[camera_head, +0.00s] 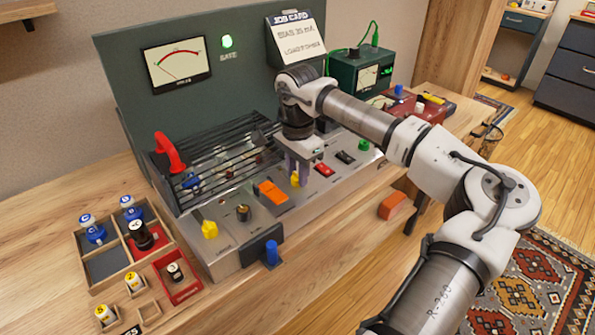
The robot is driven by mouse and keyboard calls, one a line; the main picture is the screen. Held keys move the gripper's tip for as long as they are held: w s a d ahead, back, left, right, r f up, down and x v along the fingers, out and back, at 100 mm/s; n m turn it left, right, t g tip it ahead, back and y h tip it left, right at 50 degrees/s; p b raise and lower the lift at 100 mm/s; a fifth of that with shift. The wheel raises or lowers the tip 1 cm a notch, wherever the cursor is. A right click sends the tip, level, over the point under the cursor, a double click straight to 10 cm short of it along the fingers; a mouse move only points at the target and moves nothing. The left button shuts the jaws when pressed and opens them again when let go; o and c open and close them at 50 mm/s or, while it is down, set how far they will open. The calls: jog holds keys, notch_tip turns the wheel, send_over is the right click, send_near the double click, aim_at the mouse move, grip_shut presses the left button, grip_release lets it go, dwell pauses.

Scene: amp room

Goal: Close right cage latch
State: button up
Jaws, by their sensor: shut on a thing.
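The black wire cage (226,155) lies over the amp's deck, with a red handle (169,150) at its left end. A yellow latch (210,229) stands at the left of the amp's front panel. A second yellow latch, the right one (295,180), stands near the cage's right front corner. My gripper (295,174) points down there and is shut on the right latch. The fingers and wrist hide its upper part, and I cannot tell whether it is fully turned. The gate lamp (227,42) glows green.
An orange switch (271,192), a dark knob (243,212) and a red rocker switch (323,169) surround my gripper on the panel. A wooden tray (112,232) with tubes stands at left. A green meter box (362,72) stands behind my arm.

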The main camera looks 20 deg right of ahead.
aim_at(297, 174)
dwell(0.5)
jog(key=o, duration=1)
jog(key=shift+c, duration=0.2)
jog(key=shift+r, duration=0.1)
notch_tip(297, 174, up, 14)
jog(key=shift+b, duration=0.35)
jog(key=shift+f, duration=0.25)
